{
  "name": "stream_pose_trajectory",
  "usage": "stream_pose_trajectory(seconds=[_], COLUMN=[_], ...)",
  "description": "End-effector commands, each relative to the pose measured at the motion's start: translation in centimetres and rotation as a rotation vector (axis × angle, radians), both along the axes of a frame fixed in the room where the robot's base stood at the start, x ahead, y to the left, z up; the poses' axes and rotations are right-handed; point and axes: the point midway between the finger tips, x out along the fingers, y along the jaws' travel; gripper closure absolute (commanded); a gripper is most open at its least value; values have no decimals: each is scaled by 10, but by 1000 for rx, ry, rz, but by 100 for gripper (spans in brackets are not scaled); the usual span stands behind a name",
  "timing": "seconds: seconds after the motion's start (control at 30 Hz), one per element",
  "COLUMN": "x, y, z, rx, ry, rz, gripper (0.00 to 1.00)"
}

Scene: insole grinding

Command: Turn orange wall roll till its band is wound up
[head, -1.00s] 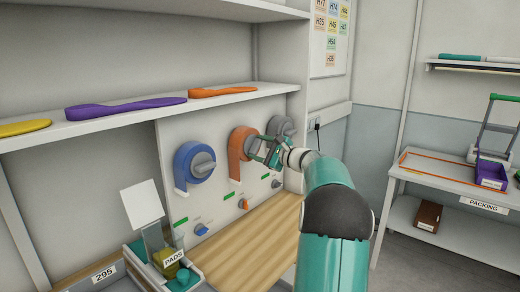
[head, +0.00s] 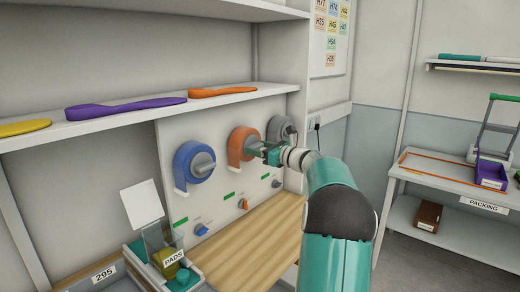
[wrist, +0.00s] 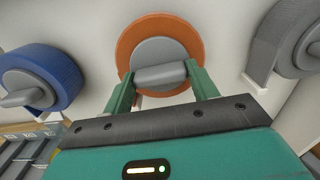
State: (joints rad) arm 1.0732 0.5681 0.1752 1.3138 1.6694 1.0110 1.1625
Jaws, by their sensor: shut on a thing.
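The orange wall roll (head: 236,146) is mounted on the pale panel, between the blue and grey rolls. In the wrist view the orange roll (wrist: 128,44) shows a grey hub with a bar-shaped grey knob (wrist: 160,74) across it. My gripper (wrist: 161,84) is shut on this knob, one green finger at each end of the bar. In the head view my gripper (head: 268,152) is at the face of the orange roll and hides part of it. A short end of orange band hangs from the roll's left side.
The blue roll (head: 195,162) is to the left and the grey roll (head: 281,129) close to the right. Small knobs (head: 243,203) sit below on the panel. A shelf (head: 140,117) with insoles runs above. The wooden worktop (head: 235,245) is clear, with a pads box (head: 172,262) at its left.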

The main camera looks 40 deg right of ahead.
Motion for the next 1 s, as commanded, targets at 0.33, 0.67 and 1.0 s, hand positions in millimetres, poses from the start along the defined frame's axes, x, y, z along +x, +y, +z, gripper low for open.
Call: stream_pose_trajectory(seconds=[0.33,0.67,1.0], x=[0,0,0], y=[0,0,0], z=[0,0,0], rx=[65,68,65], ry=[4,4,6], rz=[-1,-1,0], gripper=[65,40,20])
